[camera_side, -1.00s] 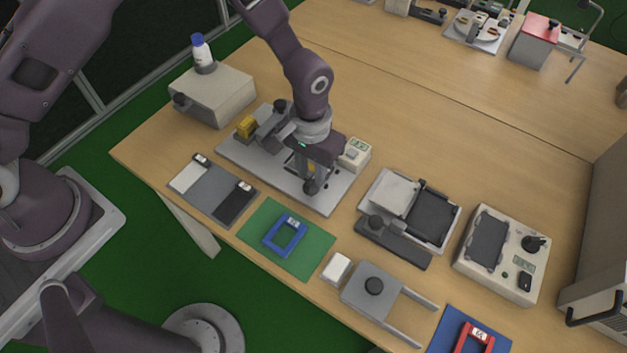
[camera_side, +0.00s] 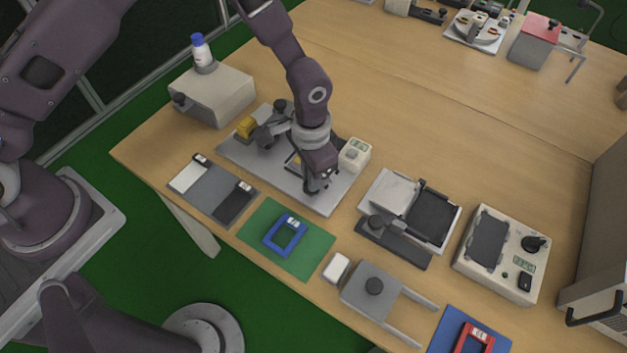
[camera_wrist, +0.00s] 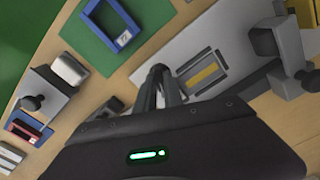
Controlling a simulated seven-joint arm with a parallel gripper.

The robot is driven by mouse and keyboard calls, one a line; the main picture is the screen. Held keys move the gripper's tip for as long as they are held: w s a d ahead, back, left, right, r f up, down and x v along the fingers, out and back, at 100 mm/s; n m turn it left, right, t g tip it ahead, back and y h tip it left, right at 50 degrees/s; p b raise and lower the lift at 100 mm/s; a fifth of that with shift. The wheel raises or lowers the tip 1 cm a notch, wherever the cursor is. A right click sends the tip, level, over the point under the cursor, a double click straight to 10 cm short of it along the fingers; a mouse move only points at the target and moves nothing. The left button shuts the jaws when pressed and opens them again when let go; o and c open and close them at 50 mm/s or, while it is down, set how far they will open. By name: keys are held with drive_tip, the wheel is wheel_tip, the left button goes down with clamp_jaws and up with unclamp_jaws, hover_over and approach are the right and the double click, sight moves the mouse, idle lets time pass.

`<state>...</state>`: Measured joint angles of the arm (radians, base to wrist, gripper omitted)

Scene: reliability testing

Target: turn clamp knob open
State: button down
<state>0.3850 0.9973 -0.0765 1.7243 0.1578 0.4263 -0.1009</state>
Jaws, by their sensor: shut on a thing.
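A grey fixture plate (camera_side: 335,203) lies on the table under my gripper. My gripper (camera_side: 317,187) points down at its right end, with its fingers close together. In the wrist view the dark fingers (camera_wrist: 160,74) reach to the plate beside a grey holder with a yellow strip (camera_wrist: 203,76). They are shut on the clamp knob, which they almost wholly hide, so its turn angle cannot be read.
A white box with a display (camera_side: 354,155) stands close to the right of my gripper. In front are a green mat (camera_side: 311,263) with a blue frame (camera_side: 274,235) and a grey two-part tray (camera_side: 205,186). A black-and-white device (camera_side: 433,217) stands to the right.

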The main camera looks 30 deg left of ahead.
drive_tip(key=m, duration=0.6)
drive_tip(key=shift+d, duration=0.1)
drive_tip(key=m, duration=0.6)
drive_tip(key=shift+s+m, duration=0.15)
drive_tip(key=shift+m, duration=0.25)
drive_tip(key=c, duration=1.6)
unclamp_jaws()
drive_tip(key=shift+r, duration=2.25)
